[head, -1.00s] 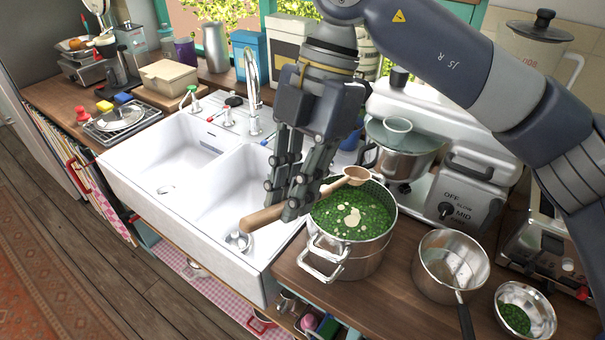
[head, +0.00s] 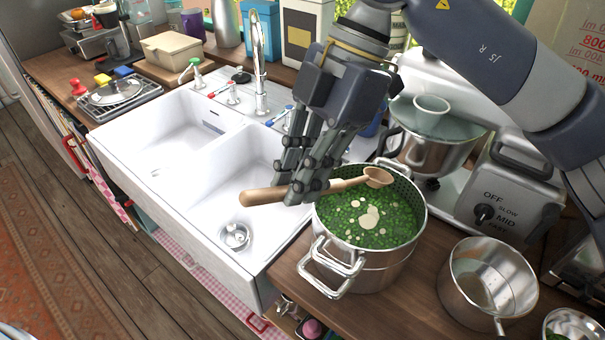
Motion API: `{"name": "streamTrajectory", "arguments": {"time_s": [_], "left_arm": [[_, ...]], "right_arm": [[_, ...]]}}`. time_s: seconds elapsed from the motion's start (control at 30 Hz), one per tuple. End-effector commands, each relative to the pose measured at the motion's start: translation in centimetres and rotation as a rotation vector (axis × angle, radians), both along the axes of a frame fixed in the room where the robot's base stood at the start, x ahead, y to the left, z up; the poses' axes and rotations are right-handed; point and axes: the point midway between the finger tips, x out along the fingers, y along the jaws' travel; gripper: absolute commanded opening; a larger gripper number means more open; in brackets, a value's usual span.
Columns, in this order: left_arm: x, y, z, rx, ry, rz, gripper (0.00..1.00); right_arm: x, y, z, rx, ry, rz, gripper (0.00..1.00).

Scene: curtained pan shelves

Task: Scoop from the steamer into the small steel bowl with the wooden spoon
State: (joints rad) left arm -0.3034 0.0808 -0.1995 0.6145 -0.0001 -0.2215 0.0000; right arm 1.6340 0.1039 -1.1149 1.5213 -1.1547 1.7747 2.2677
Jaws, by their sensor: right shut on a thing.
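My right gripper (head: 308,190) is shut on the handle of the wooden spoon (head: 262,197), at the left rim of the steamer. The spoon lies nearly level, its bowl end (head: 378,177) above the back right part of the steamer's opening. The spoon's bowl looks empty. The steel steamer (head: 372,272) stands on the wooden counter, filled with green peas or chopped greens and a few pale slices. The small steel bowl (head: 570,324) is at the bottom right corner, cut off by the picture edge, with some green in it. My left gripper is not in view.
A steel saucepan (head: 487,283) stands between the steamer and the small bowl. A stand mixer (head: 450,110) is close behind the steamer. The white double sink (head: 190,165) is to the left, with a tall faucet (head: 259,60).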

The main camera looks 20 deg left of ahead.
Motion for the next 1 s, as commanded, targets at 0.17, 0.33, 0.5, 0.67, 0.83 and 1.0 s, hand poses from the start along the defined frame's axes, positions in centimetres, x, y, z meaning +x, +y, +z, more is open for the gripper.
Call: {"name": "streamTrajectory", "arguments": {"time_s": [0.17, 0.33, 0.5, 0.67, 0.83, 1.0], "left_arm": [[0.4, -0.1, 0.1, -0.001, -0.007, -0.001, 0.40], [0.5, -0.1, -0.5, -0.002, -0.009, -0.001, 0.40], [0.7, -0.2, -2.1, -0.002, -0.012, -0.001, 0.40], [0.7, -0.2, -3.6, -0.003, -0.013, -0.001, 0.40], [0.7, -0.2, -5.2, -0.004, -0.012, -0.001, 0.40], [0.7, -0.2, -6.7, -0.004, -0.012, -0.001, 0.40]], "right_arm": [[0.0, 0.0, 0.1, 0.000, 0.000, 0.001, 0.00], [-0.2, 0.1, -0.5, 0.005, 0.007, -0.001, 0.00], [0.3, -0.3, -2.6, 0.006, 0.007, -0.001, 0.00], [0.8, -0.7, -4.8, 0.005, 0.006, -0.001, 0.00], [1.4, -1.2, -7.0, 0.005, 0.006, -0.001, 0.00], [1.9, -1.6, -9.3, 0.005, 0.007, -0.001, 0.00]]}}
